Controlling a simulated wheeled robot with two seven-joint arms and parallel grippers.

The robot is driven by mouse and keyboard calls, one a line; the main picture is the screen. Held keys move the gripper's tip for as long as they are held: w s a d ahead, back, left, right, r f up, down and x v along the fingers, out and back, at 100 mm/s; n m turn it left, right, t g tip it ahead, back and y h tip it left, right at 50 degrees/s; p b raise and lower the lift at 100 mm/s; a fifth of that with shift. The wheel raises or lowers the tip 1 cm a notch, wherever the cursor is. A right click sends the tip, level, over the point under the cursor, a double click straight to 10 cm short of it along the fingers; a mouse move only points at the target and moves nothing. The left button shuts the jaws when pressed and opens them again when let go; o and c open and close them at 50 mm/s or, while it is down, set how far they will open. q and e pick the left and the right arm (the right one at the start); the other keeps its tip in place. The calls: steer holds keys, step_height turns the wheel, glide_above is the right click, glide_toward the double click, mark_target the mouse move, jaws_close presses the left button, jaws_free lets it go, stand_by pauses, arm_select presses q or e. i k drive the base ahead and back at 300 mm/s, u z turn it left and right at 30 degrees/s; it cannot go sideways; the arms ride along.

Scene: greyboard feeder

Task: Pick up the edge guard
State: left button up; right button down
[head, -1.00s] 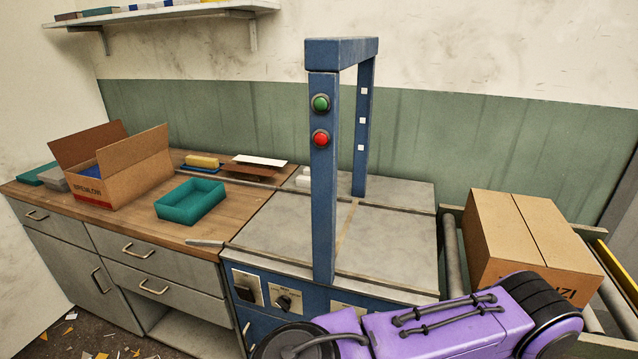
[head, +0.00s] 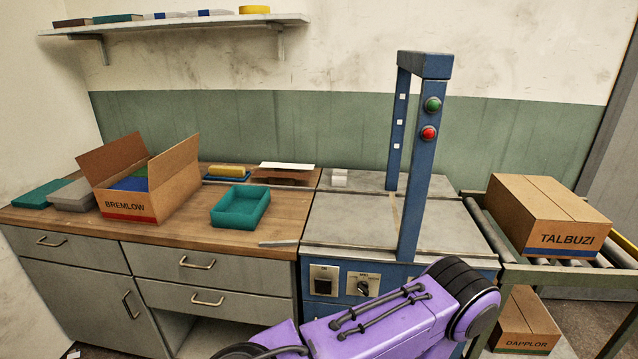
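I cannot tell for sure which thing is the edge guard. One candidate is a brown piece (head: 283,180) with a white strip (head: 288,166) above it, at the back right of the wooden worktop (head: 185,232). Another is a thin grey piece (head: 278,243) lying at the worktop's front right edge, beside the blue-framed machine. Neither is touched by anything of mine. A purple link of one of my arms crosses the bottom of the head view, in front of the machine. Neither gripper shows.
An open BREMLOW carton (head: 128,218), a teal tray (head: 240,222) and a yellow block (head: 228,171) stand on the worktop. The blue arch (head: 412,175) rises from the machine. A TALBUZI carton (head: 540,222) sits on rollers at right, a DAPPLOR carton (head: 526,325) below.

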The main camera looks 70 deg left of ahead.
mark_target(338, 181)
steer(key=u, duration=1.5)
